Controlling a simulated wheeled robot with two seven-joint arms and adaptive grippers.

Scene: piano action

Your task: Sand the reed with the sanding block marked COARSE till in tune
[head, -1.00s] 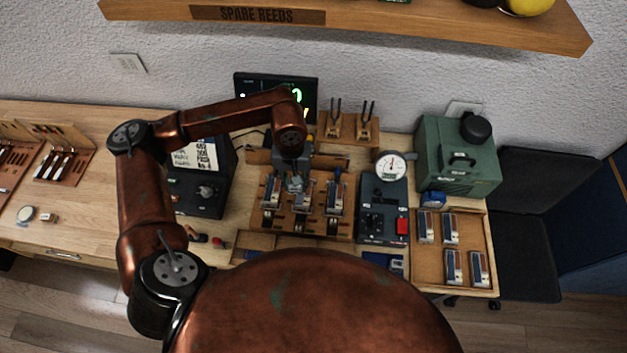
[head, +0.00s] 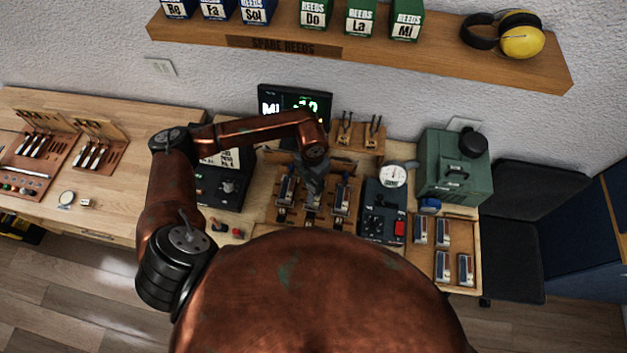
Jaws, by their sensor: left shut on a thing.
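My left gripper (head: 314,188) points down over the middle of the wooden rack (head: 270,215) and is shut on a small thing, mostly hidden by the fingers. A slim blue-and-silver piece stands on the left of the rack (head: 286,189) and another on the right (head: 342,197); the middle place is largely covered by my gripper. I cannot make out the reed or any COARSE marking. The dark tuner screen (head: 292,103) behind shows white "MI" and green digits, partly blocked by my arm. My right gripper is not in view.
A dark dial-gauge box (head: 378,222) with a red button stands right of the rack. Further right are a green case (head: 452,180) and a wooden tray (head: 457,238) with several similar pieces. A shelf (head: 400,55) of reed boxes overhangs behind. Tools lie on the left bench (head: 120,190).

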